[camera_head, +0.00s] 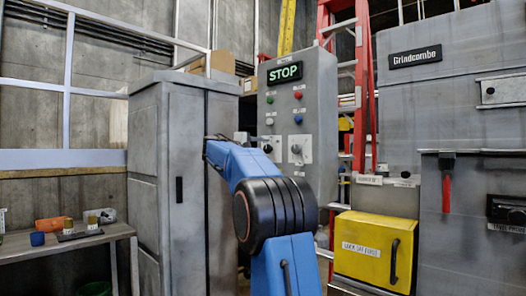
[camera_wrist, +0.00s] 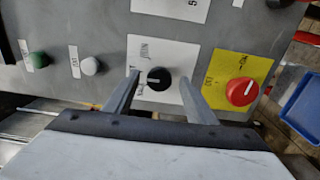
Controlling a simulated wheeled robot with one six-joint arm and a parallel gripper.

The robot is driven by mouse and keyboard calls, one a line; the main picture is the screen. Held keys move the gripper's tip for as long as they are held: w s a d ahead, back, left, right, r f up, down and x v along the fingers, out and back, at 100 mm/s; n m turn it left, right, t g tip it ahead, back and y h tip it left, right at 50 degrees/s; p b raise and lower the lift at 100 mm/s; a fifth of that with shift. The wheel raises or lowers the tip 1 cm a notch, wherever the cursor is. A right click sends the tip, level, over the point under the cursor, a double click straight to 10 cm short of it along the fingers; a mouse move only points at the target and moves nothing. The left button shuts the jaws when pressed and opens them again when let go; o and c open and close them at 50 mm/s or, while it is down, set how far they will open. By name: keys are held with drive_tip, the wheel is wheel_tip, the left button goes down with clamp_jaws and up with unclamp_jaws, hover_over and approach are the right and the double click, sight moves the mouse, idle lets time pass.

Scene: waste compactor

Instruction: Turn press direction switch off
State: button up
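In the wrist view a black rotary knob (camera_wrist: 159,78) with a white pointer mark sits on a white label plate (camera_wrist: 180,52). The label's small print is not legible enough to confirm it as the press direction switch. My gripper (camera_wrist: 160,76) is open, one finger on each side of the knob, with gaps visible between fingers and knob; I cannot tell how far away it is.
A red knob (camera_wrist: 242,92) on a yellow plate is right of the gripper in the wrist view. A green button (camera_wrist: 39,60) and a white button (camera_wrist: 90,66) are left. In the head view a grey cabinet (camera_head: 171,170) and a yellow box (camera_head: 372,252) flank the arm.

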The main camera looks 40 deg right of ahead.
drive_tip(key=s+a, duration=0.1)
drive_tip(key=a, duration=1.6)
drive_tip(key=shift+s+a, duration=0.15)
drive_tip(key=shift+a, duration=0.05)
drive_tip(key=shift+s+f, duration=0.1)
drive_tip(key=s+a+f+t+y, duration=0.1)
drive_tip(key=s+a+f+y, duration=0.5)
drive_tip(key=s+a+f, duration=0.4)
drive_tip(key=s+a+f+t+y, duration=0.1)
drive_tip(key=s+a+f+y, duration=0.5)
drive_tip(key=s+a+f, duration=0.4)
drive_tip(key=s+a+f+m+t+y, duration=0.1)
drive_tip(key=s+a+f+y, duration=0.5)
drive_tip(key=s+f, duration=1.3)
drive_tip(key=a+f, duration=0.3)
drive_tip(key=f, duration=0.7)
drive_tip(key=shift+s+a, duration=0.15)
drive_tip(key=shift+a, duration=0.25)
